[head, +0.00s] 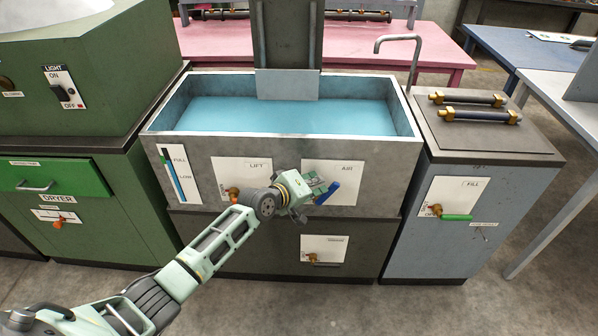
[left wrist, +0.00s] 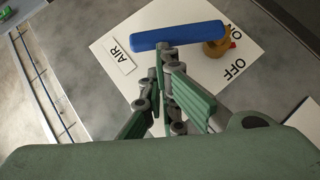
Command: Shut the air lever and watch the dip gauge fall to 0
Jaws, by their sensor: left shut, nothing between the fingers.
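The AIR plate (head: 345,172) is white and sits on the front of the grey tank. Its blue lever (head: 327,194) sticks out beside my left gripper (head: 314,196), slanting up to the right. In the left wrist view the blue lever (left wrist: 178,36) runs across the AIR plate (left wrist: 125,60) from a brass valve body (left wrist: 216,47); OFF lettering shows near the brass. My left gripper (left wrist: 166,52) is shut and empty, its tips at the lever's edge; I cannot tell whether they touch. I cannot make out a dip gauge. My right gripper is out of view.
The tank (head: 290,141) holds blue liquid and has a FULL/LOW level strip (head: 174,174). The LIFT plate (head: 240,172) with an orange-handled valve is left of AIR. Another valve plate (head: 324,243) is below. The FILL cabinet (head: 432,246) with a green lever stands right.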

